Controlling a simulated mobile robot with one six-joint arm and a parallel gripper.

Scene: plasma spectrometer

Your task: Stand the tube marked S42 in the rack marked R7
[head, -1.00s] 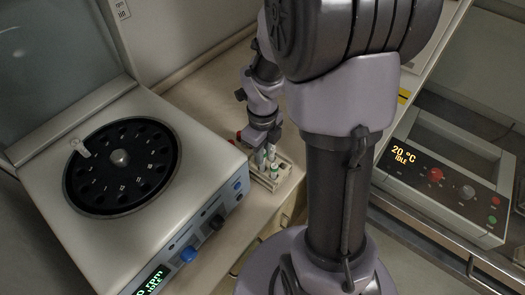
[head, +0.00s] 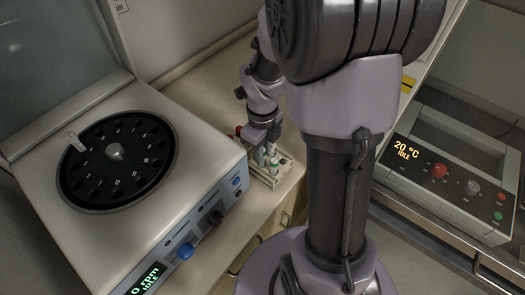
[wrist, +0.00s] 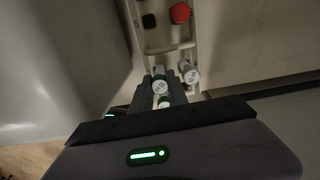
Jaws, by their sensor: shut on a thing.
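My gripper (head: 265,146) points down at a small pale rack (head: 286,174) near the bench edge. It is shut on a tube; the wrist view shows the jaws (wrist: 163,101) at a green-banded tube with a white cap (wrist: 160,86). A second white-capped tube (wrist: 190,76) stands just to its right, and another green-marked piece (wrist: 165,101) shows close to the jaws. The rack (wrist: 148,48) stretches away from the gripper in the wrist view. In the head view a green and white tube (head: 275,160) shows at the rack. Cap markings and the rack mark are too small to read surely.
A centrifuge (head: 205,190) with an open rotor (head: 115,165) stands left of the rack; a pale tube (head: 76,141) sits at its rotor. A heater unit (head: 440,195) is at right.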

